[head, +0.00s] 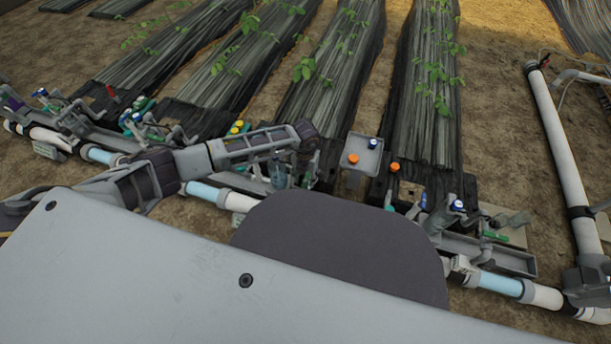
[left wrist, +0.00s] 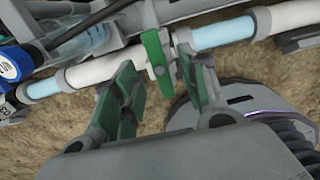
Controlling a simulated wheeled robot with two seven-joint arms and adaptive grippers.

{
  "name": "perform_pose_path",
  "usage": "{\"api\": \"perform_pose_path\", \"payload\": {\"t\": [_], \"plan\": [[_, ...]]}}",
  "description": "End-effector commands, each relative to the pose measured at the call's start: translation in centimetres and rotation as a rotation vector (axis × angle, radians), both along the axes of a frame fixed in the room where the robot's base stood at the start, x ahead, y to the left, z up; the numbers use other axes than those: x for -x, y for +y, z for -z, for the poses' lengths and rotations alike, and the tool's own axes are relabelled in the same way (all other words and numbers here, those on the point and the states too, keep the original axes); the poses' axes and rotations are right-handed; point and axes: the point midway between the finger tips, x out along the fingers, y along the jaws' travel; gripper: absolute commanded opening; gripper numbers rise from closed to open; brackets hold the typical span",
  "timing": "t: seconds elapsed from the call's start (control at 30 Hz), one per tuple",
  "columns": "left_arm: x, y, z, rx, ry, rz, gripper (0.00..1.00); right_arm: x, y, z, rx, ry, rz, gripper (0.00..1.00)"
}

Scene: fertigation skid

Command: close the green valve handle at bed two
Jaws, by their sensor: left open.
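In the left wrist view a green valve handle (left wrist: 156,62) stands out from the white and light-blue pipe, just ahead of my left gripper (left wrist: 158,92). The gripper is open, one green-padded finger to the left of the handle and one to the right. I see no clear contact, and whether the handle reaches between the pads is hard to tell. In the head view my left gripper (head: 310,147) hangs over the pipe line at a bed's near end, and this handle is hidden there. My right gripper is not in view.
A clear blue-tinted bottle-like part (head: 277,175) is close to the gripper. A tray with orange and blue caps (head: 360,154) is to its right. Another green handle (head: 497,236) is at the far right valve group. The black-covered beds (head: 340,70) lie behind.

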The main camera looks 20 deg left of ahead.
Motion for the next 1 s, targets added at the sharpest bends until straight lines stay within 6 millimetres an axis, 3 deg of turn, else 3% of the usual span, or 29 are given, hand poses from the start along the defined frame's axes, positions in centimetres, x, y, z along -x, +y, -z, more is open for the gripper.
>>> {"api": "perform_pose_path", "payload": {"t": [0.7,1.0], "plan": [[0.1,0.0,3.6,0.0,0.001,0.0,0.43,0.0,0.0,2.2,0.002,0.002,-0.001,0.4],[0.0,0.0,4.3,0.0,0.001,0.0,0.43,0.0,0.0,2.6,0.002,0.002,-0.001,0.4]]}}
